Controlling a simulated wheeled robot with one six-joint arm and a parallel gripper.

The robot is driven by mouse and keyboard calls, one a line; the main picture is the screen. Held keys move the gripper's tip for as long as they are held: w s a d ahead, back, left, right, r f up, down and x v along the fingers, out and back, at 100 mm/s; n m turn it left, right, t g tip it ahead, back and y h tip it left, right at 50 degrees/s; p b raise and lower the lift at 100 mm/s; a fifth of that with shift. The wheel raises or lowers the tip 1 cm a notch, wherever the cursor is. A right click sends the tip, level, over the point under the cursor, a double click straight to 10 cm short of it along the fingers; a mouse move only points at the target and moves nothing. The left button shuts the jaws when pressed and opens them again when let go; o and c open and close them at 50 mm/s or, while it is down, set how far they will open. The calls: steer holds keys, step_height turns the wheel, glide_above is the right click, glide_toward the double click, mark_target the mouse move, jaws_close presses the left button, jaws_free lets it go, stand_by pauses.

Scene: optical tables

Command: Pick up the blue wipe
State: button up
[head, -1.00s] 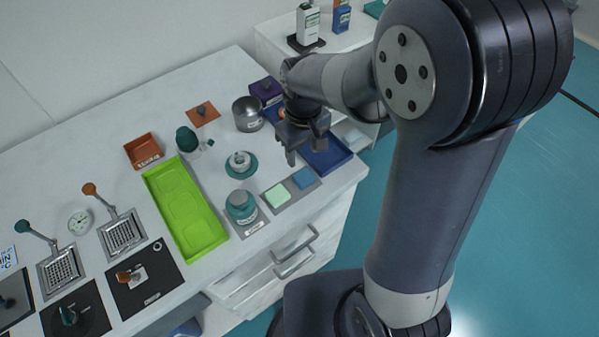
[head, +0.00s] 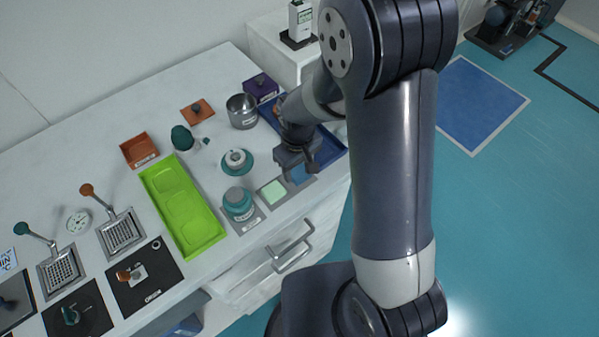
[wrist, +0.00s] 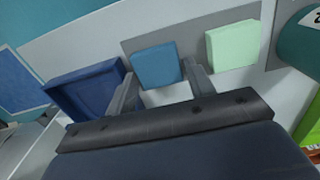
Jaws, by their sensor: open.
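The blue wipe (head: 299,175) is a small flat blue square on a grey mat (head: 262,198) near the table's front right edge. In the wrist view the blue wipe (wrist: 157,65) shows just beyond and between my fingertips. My gripper (head: 298,172) is open and empty, above the wipe, and hides part of it in the head view. It also shows in the wrist view (wrist: 163,78), one finger on each side of the wipe's near edge. I cannot tell how high the fingers are above it.
A pale green wipe (head: 274,192) lies beside the blue one on the mat. A teal jar (head: 239,204) stands to the left. A dark blue tray (head: 332,152) lies close behind on the right. A bright green tray (head: 205,231) is further left.

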mark_target(298, 171)
steer(key=shift+c, duration=0.3)
steer(key=c, duration=0.6)
step_height(298, 171, up, 10)
steer(key=shift+r+b, duration=0.1)
steer(key=shift+b, duration=0.3)
steer(key=o, duration=0.4)
steer(key=shift+c, duration=1.4)
